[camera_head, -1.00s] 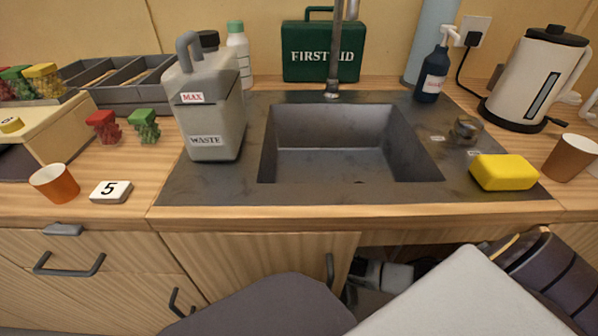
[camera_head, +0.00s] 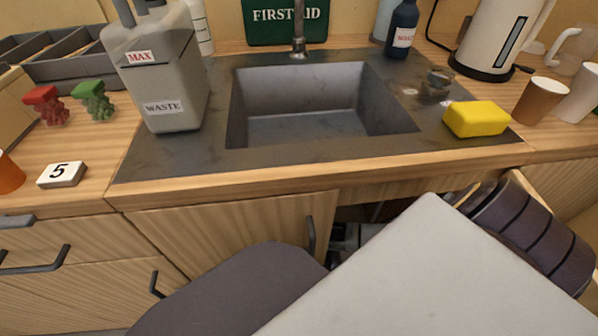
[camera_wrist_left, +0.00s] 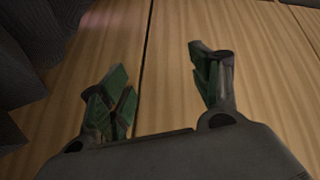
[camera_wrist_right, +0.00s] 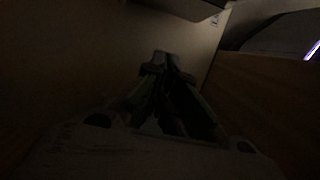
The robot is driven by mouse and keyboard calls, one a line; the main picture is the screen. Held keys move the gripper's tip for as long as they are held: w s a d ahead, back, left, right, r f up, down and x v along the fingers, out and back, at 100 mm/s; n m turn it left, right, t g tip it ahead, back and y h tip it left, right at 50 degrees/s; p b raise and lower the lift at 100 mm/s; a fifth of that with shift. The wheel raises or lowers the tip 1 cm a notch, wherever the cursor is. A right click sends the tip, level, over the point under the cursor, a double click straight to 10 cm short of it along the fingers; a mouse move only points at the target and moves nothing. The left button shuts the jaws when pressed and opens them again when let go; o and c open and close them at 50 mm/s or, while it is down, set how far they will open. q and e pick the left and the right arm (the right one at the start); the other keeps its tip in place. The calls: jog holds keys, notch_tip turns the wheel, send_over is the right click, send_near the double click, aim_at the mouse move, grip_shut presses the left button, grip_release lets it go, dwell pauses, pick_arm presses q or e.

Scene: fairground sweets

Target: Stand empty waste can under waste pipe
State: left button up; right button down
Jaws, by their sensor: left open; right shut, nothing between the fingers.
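The grey waste can (camera_head: 172,80) stands upright on the counter left of the sink, with a MAX label and a WASTE label. Its top is cut by the picture edge, and its fill cannot be seen. No waste pipe can be clearly made out; the space under the sink (camera_head: 375,213) is dark and mostly hidden behind my arms. My left gripper (camera_wrist_left: 160,75) is open and empty in front of wooden cabinet fronts. My right gripper (camera_wrist_right: 168,62) is shut and empty in a dark, enclosed space with pale and brown panels around it. Neither gripper touches the can.
The sink basin (camera_head: 310,105) is empty. A yellow sponge (camera_head: 476,119), brown cup (camera_head: 540,100) and kettle (camera_head: 495,40) are at the right. A number 5 tile (camera_head: 61,174) lies at the left. A closed cupboard door (camera_head: 230,235) is below the counter.

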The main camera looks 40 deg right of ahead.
jog(key=shift+b+x, duration=2.65)
jog(key=shift+x, duration=2.25)
jog(key=shift+s+d+b, duration=0.35)
jog(key=shift+s+d, duration=0.1)
jog(key=shift+d, duration=0.35)
jog(key=shift+s+d+b, duration=0.3)
jog(key=shift+s+d, duration=0.15)
jog(key=shift+d, duration=0.4)
pick_arm(q)
notch_tip(320, 180, down, 8)
jog(key=d+t+h, duration=0.1)
jog(key=shift+w+d, duration=0.25)
jog(key=shift+d, duration=0.05)
pick_arm(e)
jog(key=shift+d+r, duration=0.1)
pick_arm(q)
jog(key=shift+r, duration=0.1)
pick_arm(e)
jog(key=shift+s, duration=0.1)
